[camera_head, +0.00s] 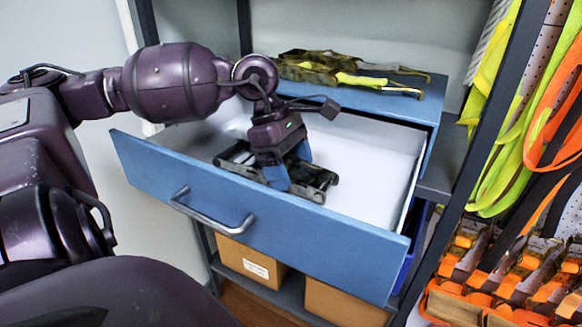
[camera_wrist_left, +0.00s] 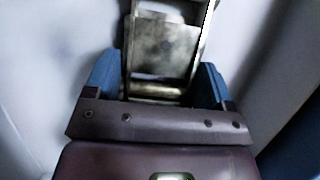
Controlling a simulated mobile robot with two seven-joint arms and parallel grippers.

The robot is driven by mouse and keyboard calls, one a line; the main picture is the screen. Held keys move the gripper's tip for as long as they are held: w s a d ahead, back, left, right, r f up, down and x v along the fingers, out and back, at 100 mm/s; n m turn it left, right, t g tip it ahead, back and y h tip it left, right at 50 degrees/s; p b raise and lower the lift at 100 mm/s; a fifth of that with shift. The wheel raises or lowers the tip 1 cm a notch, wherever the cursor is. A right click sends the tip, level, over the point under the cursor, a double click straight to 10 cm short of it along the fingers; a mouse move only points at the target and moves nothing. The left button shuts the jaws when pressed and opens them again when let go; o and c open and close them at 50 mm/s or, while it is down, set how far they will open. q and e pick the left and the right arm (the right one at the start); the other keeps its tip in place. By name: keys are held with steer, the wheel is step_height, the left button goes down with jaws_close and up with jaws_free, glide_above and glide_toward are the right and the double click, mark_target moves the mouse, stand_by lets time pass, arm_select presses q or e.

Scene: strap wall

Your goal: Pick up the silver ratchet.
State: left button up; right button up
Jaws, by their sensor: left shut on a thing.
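A silver ratchet (camera_head: 316,183) is inside the open blue drawer (camera_head: 240,225), partly hidden by my left gripper in the head view. My left gripper (camera_head: 287,170) reaches down into the drawer with its blue fingers on either side of the ratchet's middle. The left wrist view shows the ratchet's metal frame (camera_wrist_left: 165,45) between the two blue fingers (camera_wrist_left: 157,85). The gripper is shut on it. I cannot tell whether the ratchet touches the drawer floor. My right gripper is not in view.
Dark straps with a yellow piece (camera_head: 345,75) lie on the blue cabinet top behind the drawer. Cardboard boxes (camera_head: 250,262) stand below. A dark rack post (camera_head: 470,150) and hanging orange and yellow straps (camera_head: 555,120) are at right. The drawer's right part is clear.

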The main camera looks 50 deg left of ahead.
mark_target(290, 165)
arm_select(q)
step_height(290, 165, up, 20)
stand_by(0.6)
steer(key=shift+f, duration=0.1)
steer(key=shift+s, duration=0.1)
stand_by(0.6)
